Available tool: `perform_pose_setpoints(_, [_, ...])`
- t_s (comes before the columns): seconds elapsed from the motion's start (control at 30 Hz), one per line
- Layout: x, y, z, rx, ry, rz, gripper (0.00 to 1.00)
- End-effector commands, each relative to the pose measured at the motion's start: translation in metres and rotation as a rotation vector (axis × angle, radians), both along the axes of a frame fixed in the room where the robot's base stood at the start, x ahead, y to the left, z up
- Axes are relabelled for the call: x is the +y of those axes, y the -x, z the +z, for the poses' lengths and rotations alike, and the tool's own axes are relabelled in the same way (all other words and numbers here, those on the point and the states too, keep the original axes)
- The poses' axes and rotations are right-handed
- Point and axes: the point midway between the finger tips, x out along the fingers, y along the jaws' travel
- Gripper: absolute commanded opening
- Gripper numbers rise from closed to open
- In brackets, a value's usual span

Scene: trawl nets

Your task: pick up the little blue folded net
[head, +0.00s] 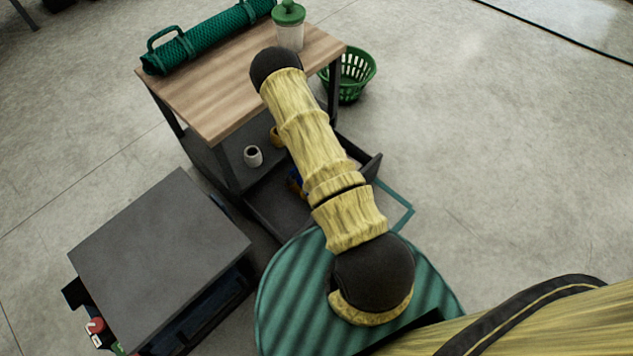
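A small patch of blue (296,181) shows in the low, dark open compartment of the wooden-topped table, just left of my arm. It may be the little blue folded net, but most of it is hidden behind my arm, so I cannot tell its shape. An orange-brown bit beside it is also partly covered. My yellow arm reaches up the picture, and its far black joint overlaps the tabletop. My gripper is not visible.
The wooden tabletop (205,92) holds a rolled green net (208,40) with handles and a green-lidded jar (289,30). A white mug (253,156) stands on the shelf below. A green basket (352,76) stands behind right. A grey cabinet (160,255) is at lower left. Right-hand floor is clear.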

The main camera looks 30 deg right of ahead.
Motion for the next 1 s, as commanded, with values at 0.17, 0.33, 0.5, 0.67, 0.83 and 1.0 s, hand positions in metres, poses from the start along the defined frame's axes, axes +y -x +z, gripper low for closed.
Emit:
perform_pose_setpoints(0.17, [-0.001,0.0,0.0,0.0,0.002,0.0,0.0])
perform_pose_setpoints(0.33, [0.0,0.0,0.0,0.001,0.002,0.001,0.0])
perform_pose_setpoints(0.5, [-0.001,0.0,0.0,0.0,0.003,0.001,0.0])
perform_pose_setpoints(0.67, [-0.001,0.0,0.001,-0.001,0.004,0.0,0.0])
perform_pose_setpoints(0.83, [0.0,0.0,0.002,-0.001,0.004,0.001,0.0])
perform_pose_setpoints(1.0, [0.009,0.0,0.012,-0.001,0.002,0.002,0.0])
